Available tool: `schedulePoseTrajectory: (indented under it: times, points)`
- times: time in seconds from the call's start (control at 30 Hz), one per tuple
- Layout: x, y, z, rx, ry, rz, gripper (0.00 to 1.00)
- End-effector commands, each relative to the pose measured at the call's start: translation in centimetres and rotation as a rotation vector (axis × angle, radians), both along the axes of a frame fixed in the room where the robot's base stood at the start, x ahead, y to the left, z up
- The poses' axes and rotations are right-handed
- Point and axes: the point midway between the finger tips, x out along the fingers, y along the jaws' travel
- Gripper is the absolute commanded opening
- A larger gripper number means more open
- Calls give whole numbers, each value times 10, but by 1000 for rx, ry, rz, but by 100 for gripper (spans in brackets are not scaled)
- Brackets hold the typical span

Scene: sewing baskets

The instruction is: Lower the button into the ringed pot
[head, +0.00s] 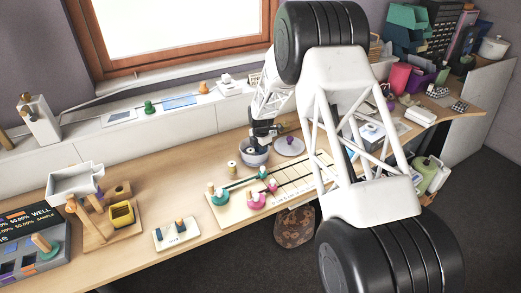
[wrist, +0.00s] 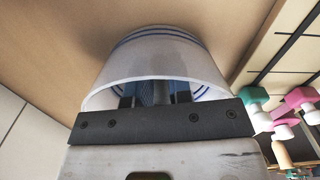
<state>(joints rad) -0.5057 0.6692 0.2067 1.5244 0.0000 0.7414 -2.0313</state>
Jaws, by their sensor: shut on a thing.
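The ringed pot (head: 252,158) stands on the wooden table in the head view. In the wrist view the pot (wrist: 150,62) is white with blue rings and fills the upper middle. My gripper (head: 260,143) is at the pot's mouth in the head view. In the wrist view my gripper's fingers (wrist: 155,94) reach past the near rim into the pot. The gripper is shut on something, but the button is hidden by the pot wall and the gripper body.
A grey round lid (head: 289,147) with a purple knob lies right of the pot. A small yellowish spool (head: 231,166) stands to its left. A pale board (head: 233,208) with green and pink pieces lies in front; a window ledge (head: 130,118) runs behind.

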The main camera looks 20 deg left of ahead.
Motion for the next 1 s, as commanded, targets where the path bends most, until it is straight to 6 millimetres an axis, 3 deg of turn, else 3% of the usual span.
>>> schedulePoseTrajectory:
  times: [1.0]
  points:
    - [0, 0, -9, 0, 0, 0, 0]
